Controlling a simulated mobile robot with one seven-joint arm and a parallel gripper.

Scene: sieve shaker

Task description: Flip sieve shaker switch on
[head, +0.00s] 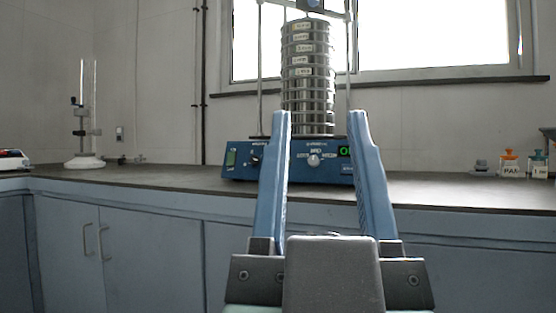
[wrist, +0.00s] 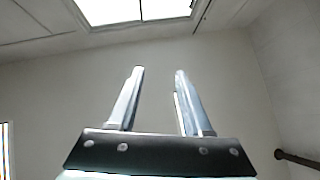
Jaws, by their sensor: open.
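The sieve shaker has a blue base (head: 318,169) on the dark bench, with a tall stack of round metal sieves (head: 307,85) between two upright rods. A green rocker switch (head: 231,158) sits at the left end of its front panel; its position is too small to tell. A dark knob (head: 255,160) is beside it. A lit green display (head: 345,151) shows at the right, partly hidden by a finger. My gripper (head: 319,118) is open and empty, in front of the shaker in the picture. In the wrist view my gripper (wrist: 157,75) points at bare wall and ceiling.
The dark bench top (head: 440,190) runs across above blue cabinets (head: 140,240). A stand with glass tubes (head: 83,130) and a white device (head: 14,160) are at left. Small bottles (head: 509,163) stand at right. The bench left of the shaker is clear.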

